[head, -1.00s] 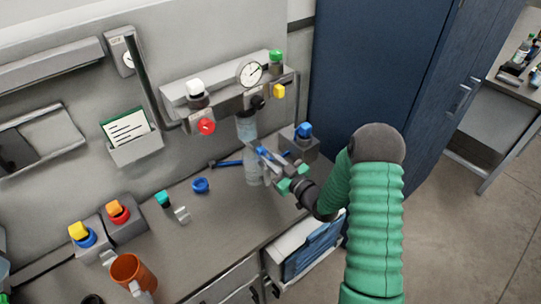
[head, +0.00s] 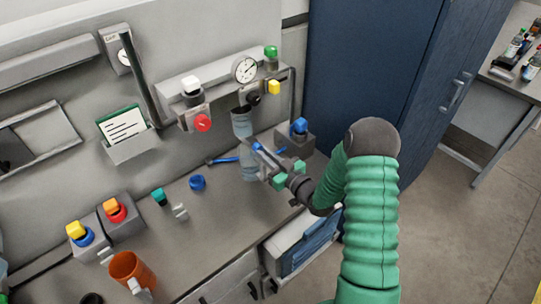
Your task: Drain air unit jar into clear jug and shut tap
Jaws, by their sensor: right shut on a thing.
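The air unit's clear jar (head: 241,122) hangs under the grey unit on the wall, below a round gauge (head: 245,69). The clear jug (head: 248,168) is directly beneath the jar, upright at the bench. My right gripper (head: 261,152) comes in from the right and is shut at the jug's upper right side, on the jug as it appears. Its fingers cover part of the jug and the space under the jar. The tap and any water level are too small or hidden to make out. My left gripper is not in view.
A blue-handled tool (head: 225,160) lies behind the jug, and a blue ring-like piece (head: 197,183) sits left of it. A grey box with a blue knob (head: 299,127) stands right of the jar. An orange cup (head: 126,267) is at front left.

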